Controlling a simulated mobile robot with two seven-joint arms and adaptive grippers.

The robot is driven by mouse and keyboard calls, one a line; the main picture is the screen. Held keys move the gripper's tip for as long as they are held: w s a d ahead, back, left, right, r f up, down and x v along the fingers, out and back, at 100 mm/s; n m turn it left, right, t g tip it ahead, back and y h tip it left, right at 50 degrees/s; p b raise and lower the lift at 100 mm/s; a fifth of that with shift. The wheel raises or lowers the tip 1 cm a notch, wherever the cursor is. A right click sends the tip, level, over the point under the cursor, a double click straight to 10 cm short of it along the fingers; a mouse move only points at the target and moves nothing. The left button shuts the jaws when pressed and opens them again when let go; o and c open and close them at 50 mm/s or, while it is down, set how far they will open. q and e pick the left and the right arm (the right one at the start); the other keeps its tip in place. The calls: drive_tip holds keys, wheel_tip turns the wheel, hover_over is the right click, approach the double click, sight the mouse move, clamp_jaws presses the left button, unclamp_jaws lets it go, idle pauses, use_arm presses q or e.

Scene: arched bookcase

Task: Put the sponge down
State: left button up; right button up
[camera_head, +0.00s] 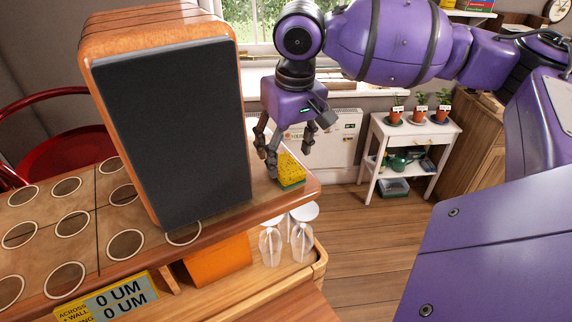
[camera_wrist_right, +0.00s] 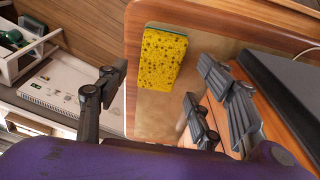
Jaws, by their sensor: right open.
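In the right wrist view the sponge (camera_wrist_right: 162,59) lies on the wood close to the edge, ahead of the open fingers (camera_wrist_right: 145,105). No finger appears closed around it. My left gripper is not in view.
The speaker stands close to the left of my right gripper. Upside-down glasses (camera_head: 302,235) sit on a lower shelf below the sponge. A white plant stand (camera_head: 408,150) with potted plants is at the right. Open floor lies beyond the shelf's right end.

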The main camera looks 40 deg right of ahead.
sight(287, 167)
drive_tip(key=shift+s+a+r, duration=0.1)
drive_tip(key=shift+s+r, duration=0.05)
drive_tip(key=shift+r, duration=1.9)
